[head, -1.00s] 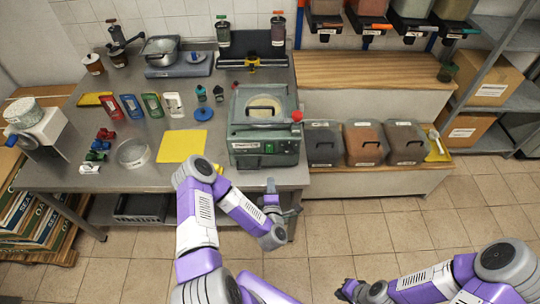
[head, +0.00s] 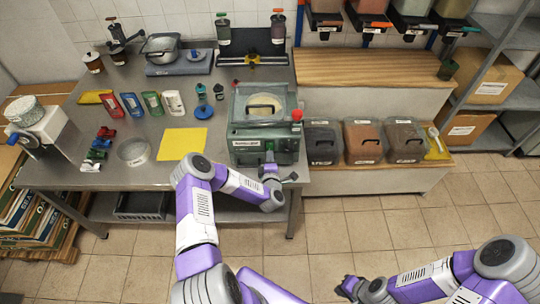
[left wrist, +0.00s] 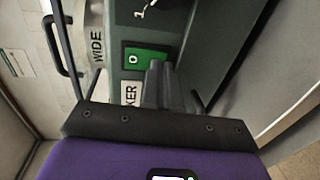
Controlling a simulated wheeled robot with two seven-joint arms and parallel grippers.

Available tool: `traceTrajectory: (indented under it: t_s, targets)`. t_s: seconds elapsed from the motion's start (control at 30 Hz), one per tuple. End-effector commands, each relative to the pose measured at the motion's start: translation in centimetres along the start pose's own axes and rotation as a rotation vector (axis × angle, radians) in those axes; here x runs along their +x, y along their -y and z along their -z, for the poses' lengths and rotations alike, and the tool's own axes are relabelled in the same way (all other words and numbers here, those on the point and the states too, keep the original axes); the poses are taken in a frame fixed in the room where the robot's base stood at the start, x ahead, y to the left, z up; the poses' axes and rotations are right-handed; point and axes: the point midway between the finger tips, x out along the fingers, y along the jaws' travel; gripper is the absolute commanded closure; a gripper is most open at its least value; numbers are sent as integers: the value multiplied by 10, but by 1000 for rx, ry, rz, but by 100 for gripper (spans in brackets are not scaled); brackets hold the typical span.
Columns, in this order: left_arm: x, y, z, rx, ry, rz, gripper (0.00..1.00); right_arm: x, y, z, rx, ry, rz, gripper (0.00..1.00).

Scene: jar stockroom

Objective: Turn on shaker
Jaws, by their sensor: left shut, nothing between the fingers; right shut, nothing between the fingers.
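The shaker (head: 285,131) is a grey-green machine at the right end of the steel table, with a clear lid on top and a red knob at its right corner. Its green rocker switch (left wrist: 138,57) is on the front face, marked 0, and shows in the left wrist view beside a label ending in "KER" (left wrist: 130,92). My left gripper (head: 270,160) is shut and empty. In the left wrist view its fingertips (left wrist: 158,72) overlap one end of the switch; I cannot tell whether they touch. My right gripper (head: 345,284) is shut and empty, low over the floor.
A yellow mat (head: 183,143) and a round metal sieve (head: 134,152) lie left of the shaker. Lidded bins (head: 363,141) stand on the low shelf to its right. The floor in front is clear.

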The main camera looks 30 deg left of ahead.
Motion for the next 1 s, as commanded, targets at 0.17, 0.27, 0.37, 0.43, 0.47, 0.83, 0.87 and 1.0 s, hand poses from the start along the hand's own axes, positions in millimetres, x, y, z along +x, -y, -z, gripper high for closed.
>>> traceTrajectory:
  t_s: [0.17,0.27,0.37,0.43,0.47,0.83,0.87,1.0]
  targets:
    - [9,0,0,0,1,0,100,-1,0,0,0,0,0,100]
    - [10,0,0,0,0,-1,100,-1,0,0,0,0,0,100]
    - [10,0,0,0,1,-1,100,0,0,0,0,0,0,100]
    - [10,0,0,0,1,-1,100,0,0,0,0,0,0,100]
    - [10,0,0,0,1,0,100,0,0,0,0,0,0,100]
    - [15,3,0,2,-1,-50,100,16,-6,0,0,1,0,100]
    - [14,2,0,2,-1,-49,100,14,-6,0,0,1,0,100]
    - [14,1,0,1,-1,-49,100,13,-5,1,0,0,0,100]
